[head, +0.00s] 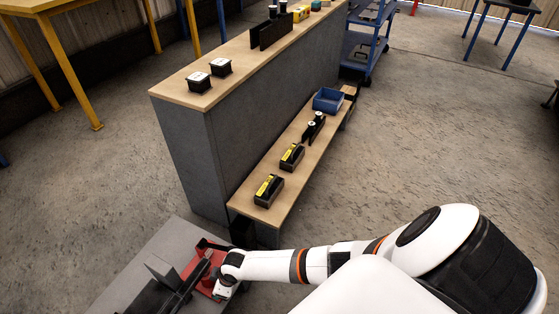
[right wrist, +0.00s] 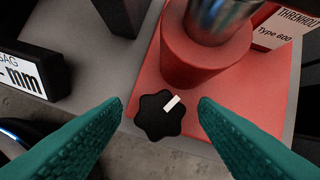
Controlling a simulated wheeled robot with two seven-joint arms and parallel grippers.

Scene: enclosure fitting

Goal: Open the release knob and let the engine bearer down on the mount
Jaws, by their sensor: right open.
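In the right wrist view, a black star-shaped release knob (right wrist: 158,120) with a white mark sits at the front of a red mount (right wrist: 190,88). My right gripper (right wrist: 161,102) is open, with its teal fingers on either side of the knob and a gap to each. A shiny metal cylinder (right wrist: 222,14) rises from the mount's round red boss. In the head view, the red mount (head: 203,286) shows at the bottom, with my right gripper (head: 224,288) at its right side. A long dark bar (head: 186,287), perhaps the engine bearer, reaches over it; its contact is unclear. My left gripper is out of view.
A black block with a white "mm" label (right wrist: 25,72) stands left of the mount, and a dark post (right wrist: 122,14) stands behind. A wooden-topped bench (head: 180,92) with a lower shelf (head: 285,200) holds black units and a blue bin (head: 328,100). Open floor lies to the right.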

